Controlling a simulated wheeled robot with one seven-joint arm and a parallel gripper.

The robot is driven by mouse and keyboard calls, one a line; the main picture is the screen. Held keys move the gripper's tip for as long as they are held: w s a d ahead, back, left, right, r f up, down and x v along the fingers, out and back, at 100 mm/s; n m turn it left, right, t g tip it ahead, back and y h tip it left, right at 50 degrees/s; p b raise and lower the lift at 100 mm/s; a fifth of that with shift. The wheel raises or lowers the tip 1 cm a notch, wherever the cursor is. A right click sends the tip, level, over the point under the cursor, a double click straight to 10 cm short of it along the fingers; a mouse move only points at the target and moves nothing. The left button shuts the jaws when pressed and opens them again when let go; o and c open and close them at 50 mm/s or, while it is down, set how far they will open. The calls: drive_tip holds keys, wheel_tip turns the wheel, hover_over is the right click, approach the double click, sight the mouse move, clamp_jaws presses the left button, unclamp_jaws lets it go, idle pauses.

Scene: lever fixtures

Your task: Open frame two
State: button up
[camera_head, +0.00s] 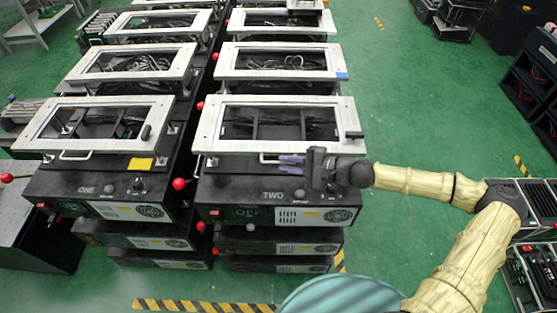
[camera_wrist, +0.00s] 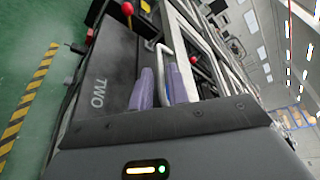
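Frame two is the white rectangular frame (camera_head: 230,148) on top of the black box marked TWO (camera_head: 230,195), front right of the two rows in the head view. It lies flat. In the wrist view its pale bar handle (camera_wrist: 160,62) stands out from the frame's front edge. My gripper (camera_head: 282,160) is at that front edge, reaching in from the right. Its two purple fingers (camera_wrist: 161,88) lie on either side of the handle's line with a narrow gap. Whether they press on the handle cannot be made out; in the head view they largely hide it.
Box ONE (camera_head: 85,190) with its own closed white frame (camera_head: 50,122) stands to the left. Red ball-ended levers (camera_head: 179,183) stick out between the rows. More framed boxes stand behind. Green floor (camera_head: 420,120) is clear to the right, with racks (camera_head: 535,80) beyond.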

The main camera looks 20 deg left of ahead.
sight(278, 162)
drive_tip(key=shift+x, duration=1.7)
clamp_jaws()
drive_tip(key=shift+r, duration=0.15)
